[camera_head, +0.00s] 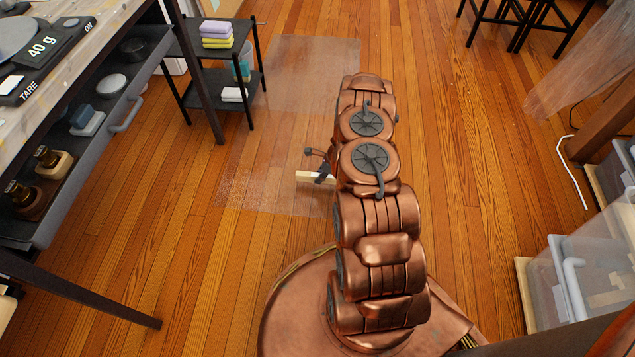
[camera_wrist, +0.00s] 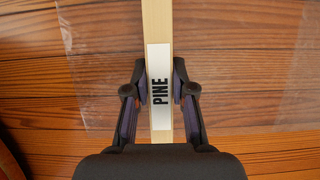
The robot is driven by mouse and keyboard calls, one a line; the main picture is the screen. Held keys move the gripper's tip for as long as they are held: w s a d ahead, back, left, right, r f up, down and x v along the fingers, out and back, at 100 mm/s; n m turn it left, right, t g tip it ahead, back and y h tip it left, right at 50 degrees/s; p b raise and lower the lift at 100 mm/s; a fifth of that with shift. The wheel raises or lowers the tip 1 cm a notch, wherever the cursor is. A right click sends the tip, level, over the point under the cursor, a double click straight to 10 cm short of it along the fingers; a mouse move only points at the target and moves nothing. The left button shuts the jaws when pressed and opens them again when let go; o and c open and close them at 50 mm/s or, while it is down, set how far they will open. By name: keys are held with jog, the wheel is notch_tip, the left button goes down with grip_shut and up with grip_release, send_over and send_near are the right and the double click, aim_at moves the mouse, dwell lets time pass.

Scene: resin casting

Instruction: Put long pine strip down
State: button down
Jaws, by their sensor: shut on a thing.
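The long pine strip (camera_wrist: 159,30) is a pale wooden bar with a white label reading PINE. In the wrist view it runs from the top edge down between my fingers, and its lower end is hidden by the gripper body. My gripper (camera_wrist: 160,80) is shut on the strip at the label. In the head view a short pale piece of the strip (camera_head: 306,176) shows left of my arm, beside my gripper (camera_head: 324,172); the rest is hidden behind the arm. I cannot tell how high the strip is above the floor.
A clear plastic sheet (camera_head: 310,80) lies on the wooden floor around the gripper. A dark shelf cart (camera_head: 187,88) with folded cloths stands at upper left. A workbench with an open drawer (camera_head: 75,215) is at left. Clear bins (camera_head: 590,265) stand at right. Floor right of the arm is free.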

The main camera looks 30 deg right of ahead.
jog(key=shift+w+a, duration=0.2)
jog(key=shift+w+a+f+b, duration=0.15)
jog(key=shift+f+b, duration=0.8)
jog(key=shift+f, duration=0.85)
jog(key=shift+f, duration=0.1)
jog(key=c, duration=1)
grip_release()
